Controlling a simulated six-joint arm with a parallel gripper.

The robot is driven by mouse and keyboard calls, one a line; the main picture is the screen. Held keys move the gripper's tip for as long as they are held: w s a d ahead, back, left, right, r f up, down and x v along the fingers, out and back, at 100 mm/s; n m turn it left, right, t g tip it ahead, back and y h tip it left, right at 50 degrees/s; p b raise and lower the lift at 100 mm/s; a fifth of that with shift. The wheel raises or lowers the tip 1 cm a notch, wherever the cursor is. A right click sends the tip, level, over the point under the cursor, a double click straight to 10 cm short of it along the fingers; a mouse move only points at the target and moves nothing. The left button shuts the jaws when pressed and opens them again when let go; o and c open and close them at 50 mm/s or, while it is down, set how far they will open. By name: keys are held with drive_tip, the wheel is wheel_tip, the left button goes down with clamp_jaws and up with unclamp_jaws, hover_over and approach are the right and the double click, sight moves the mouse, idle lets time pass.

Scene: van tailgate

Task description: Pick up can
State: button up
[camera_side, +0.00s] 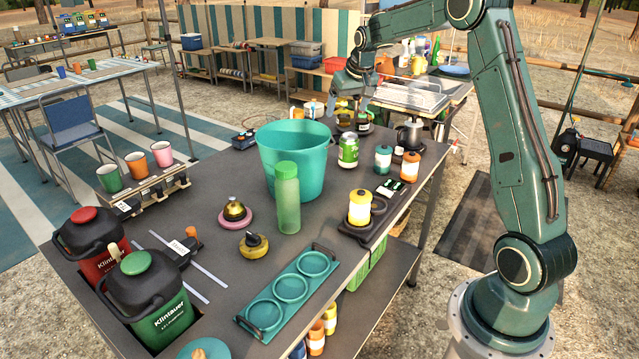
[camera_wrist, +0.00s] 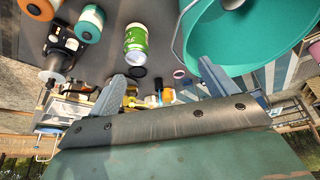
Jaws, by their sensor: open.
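The can (camera_side: 348,150) is green and white and stands upright on the dark table, right of the large teal bucket. In the wrist view the can (camera_wrist: 136,42) is above and between the fingers, closer to the left one. My gripper (camera_side: 348,92) is behind and above the can in the side view, apart from it. In the wrist view my gripper (camera_wrist: 163,80) has its two grey-blue fingers spread wide with nothing between them. Its fingertips are small and hard to make out in the side view.
The teal bucket (camera_side: 295,170) stands close left of the can; the bucket (camera_wrist: 240,35) also fills the wrist view's upper right. Orange-and-teal canisters (camera_side: 382,159) stand to the right.

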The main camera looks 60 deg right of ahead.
drive_tip(key=m, duration=0.1)
approach(352, 138)
drive_tip(key=f, duration=0.1)
drive_tip(key=shift+x, duration=4.45)
drive_tip(key=shift+w+d, duration=0.15)
drive_tip(key=shift+w, duration=0.05)
drive_tip(key=shift+x, duration=2.45)
drive_tip(key=shift+s, duration=0.1)
drive_tip(key=c, duration=1.3)
drive_tip(key=shift+r, duration=0.15)
wheel_tip(352, 138, up, 20)
